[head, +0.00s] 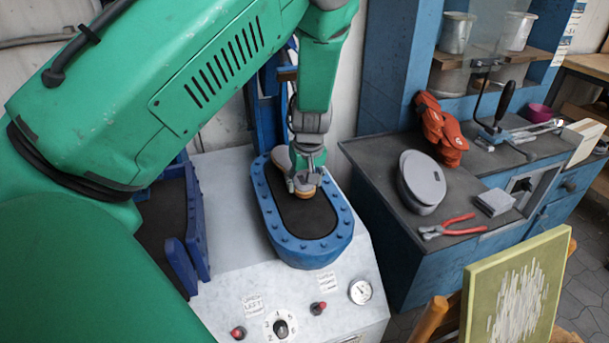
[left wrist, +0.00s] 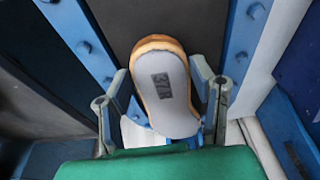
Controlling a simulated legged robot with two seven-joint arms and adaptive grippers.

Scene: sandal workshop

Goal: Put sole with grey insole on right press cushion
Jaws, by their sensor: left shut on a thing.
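The sole with the grey insole (left wrist: 165,92) has a tan edge and a dark number patch. It lies between the two fingers of my left gripper (left wrist: 164,103), which is shut on it. In the head view the left gripper (head: 305,178) points down over the right press cushion (head: 305,215), a black oval pad in a blue studded rim. The tan edge of the sole (head: 303,192) shows under the fingers, with much of it hidden. I cannot tell whether it touches the pad. My right gripper is not in view.
The left press cushion (head: 163,215) is partly behind my arm. The press front has knobs and a gauge (head: 360,292). On the bench at right are a grey oval item (head: 422,180), red pliers (head: 447,228), an orange glove (head: 440,128) and a grey block (head: 494,203).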

